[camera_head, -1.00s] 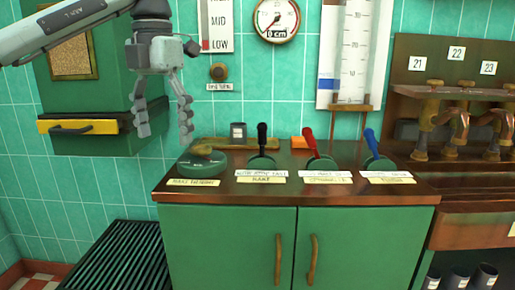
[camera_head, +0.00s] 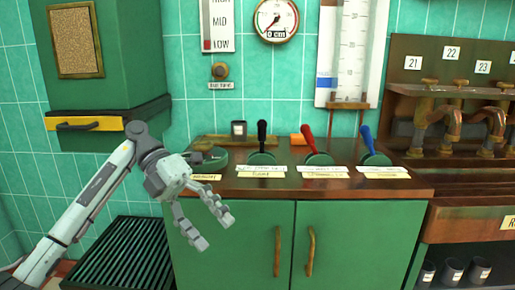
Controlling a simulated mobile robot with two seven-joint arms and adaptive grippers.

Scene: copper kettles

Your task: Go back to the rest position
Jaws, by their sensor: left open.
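My left gripper (camera_head: 215,231) is open and empty. It hangs in front of the green cabinet (camera_head: 238,246), below the left end of its wooden top, with the fingers pointing down and right. My left arm comes in from the lower left. The round green control (camera_head: 215,156) at the left end of the cabinet top is partly hidden behind my gripper and wrist. My right gripper is not in view.
Black (camera_head: 262,136), red (camera_head: 307,138) and blue (camera_head: 367,139) levers stand on the cabinet top. Taps (camera_head: 454,122) stand at the right. A black slatted grate (camera_head: 120,258) lies at the lower left. A yellow-fronted drawer (camera_head: 84,124) is above it.

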